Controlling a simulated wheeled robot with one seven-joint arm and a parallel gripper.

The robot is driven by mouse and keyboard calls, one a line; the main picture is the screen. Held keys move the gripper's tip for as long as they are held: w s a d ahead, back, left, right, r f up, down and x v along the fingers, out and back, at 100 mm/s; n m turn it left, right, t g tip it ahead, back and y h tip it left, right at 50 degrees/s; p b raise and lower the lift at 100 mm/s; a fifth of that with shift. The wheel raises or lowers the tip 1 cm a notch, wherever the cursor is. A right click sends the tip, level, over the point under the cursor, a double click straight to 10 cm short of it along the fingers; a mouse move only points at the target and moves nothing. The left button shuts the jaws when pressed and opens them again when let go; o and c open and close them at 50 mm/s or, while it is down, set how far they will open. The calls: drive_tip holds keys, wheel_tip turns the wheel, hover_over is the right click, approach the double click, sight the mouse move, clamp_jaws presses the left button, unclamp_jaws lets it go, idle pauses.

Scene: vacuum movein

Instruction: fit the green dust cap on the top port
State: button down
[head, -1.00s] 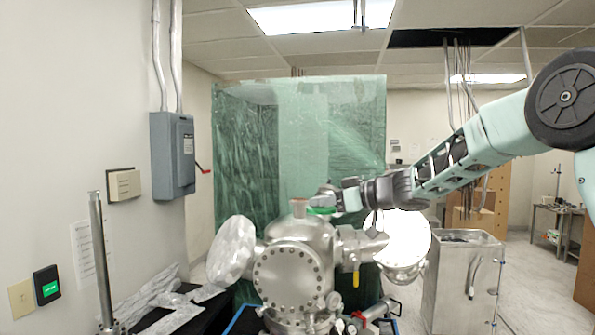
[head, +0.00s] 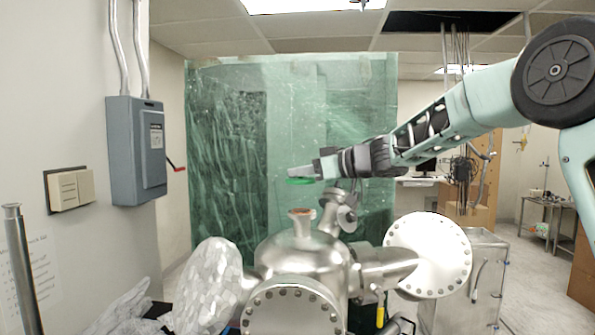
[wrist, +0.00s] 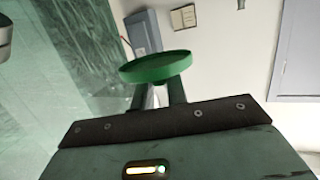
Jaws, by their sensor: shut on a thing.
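The green dust cap (wrist: 155,68) is a shallow round disc held between the finger ends of my gripper (wrist: 158,95) in the wrist view. In the head view my gripper (head: 304,172) is shut on the cap (head: 300,181), which shows as a thin green edge beneath the fingers. The top port (head: 302,225) is a short metal neck with a flange and a brownish open top, upright on the steel chamber (head: 300,258). In the head picture the cap appears above the port, with a clear gap between them.
A large round flange (head: 428,255) is on the chamber's right, and a foil-wrapped one (head: 210,285) on its left. A smaller metal fitting (head: 340,212) rises behind the port. A translucent green curtain (head: 225,150) hangs behind. A grey electrical box (head: 137,150) is on the left wall.

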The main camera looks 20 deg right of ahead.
drive_tip(key=shift+s+f+b, duration=0.1)
drive_tip(key=shift+f+b, duration=2.45)
drive_tip(key=shift+b, duration=0.5)
drive_tip(key=shift+f, duration=0.6)
drive_tip(key=shift+s+d+r+p, duration=0.1)
drive_tip(key=shift+s+d+p, duration=0.1)
drive_tip(key=shift+p, duration=0.75)
drive_tip(key=shift+f, duration=0.6)
drive_tip(key=c, duration=1.3)
unclamp_jaws()
drive_tip(key=shift+b, duration=0.3)
